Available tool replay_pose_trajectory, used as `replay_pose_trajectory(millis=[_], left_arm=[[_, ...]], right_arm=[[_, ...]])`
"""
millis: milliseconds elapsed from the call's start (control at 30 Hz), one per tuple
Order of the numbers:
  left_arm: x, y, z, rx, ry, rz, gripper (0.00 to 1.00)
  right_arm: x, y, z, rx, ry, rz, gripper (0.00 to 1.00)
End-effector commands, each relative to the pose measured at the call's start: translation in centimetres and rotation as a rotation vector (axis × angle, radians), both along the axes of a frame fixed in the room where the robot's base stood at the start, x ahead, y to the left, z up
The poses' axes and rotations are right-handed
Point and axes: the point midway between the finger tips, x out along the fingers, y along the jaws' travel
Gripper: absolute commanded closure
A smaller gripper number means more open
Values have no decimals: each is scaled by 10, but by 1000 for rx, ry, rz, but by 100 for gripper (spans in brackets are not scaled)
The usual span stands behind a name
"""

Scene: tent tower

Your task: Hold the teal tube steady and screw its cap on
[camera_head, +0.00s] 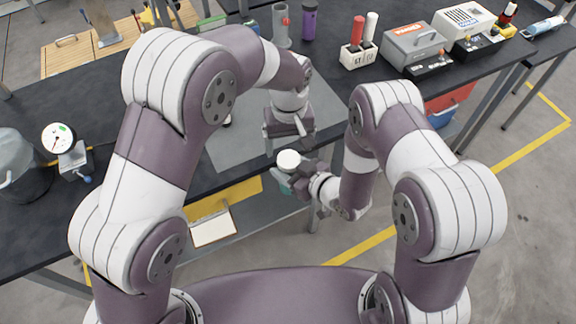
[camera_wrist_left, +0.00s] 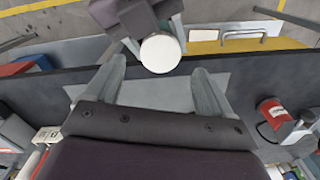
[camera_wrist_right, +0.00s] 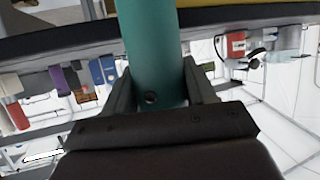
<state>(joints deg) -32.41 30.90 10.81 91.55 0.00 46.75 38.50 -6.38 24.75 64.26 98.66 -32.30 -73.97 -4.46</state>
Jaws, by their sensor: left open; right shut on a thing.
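The teal tube (camera_wrist_right: 152,45) is clamped between the fingers of my right gripper (camera_wrist_right: 157,80), near the table's front edge. In the head view only a little of the teal tube (camera_head: 285,187) shows beside my right gripper. A round white cap (camera_head: 289,159) sits at the tube's upper end; how tightly it is seated cannot be told. My left gripper (camera_wrist_left: 160,78) is open and empty. In the left wrist view the white cap (camera_wrist_left: 160,53) lies just beyond and between its fingertips, with no visible grip on it.
The dark table has a grey mat (camera_head: 232,148) under the left arm. A rack (camera_head: 357,57) with a red and a white tube, a grey toolbox (camera_head: 412,48) and a purple bottle (camera_head: 309,20) stand at the back. A dial gauge (camera_head: 60,138) stands at left.

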Motion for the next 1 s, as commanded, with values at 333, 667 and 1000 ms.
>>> replay_pose_trajectory(millis=[333,667,1000], left_arm=[[1,0,26,-3,-3,197,21],[0,0,35,0,0,285,21],[0,0,-5,3,2,284,21]], right_arm=[[0,0,1,0,-1,-1,100],[0,0,0,0,-1,-1,100],[0,0,0,0,-1,-1,100]])
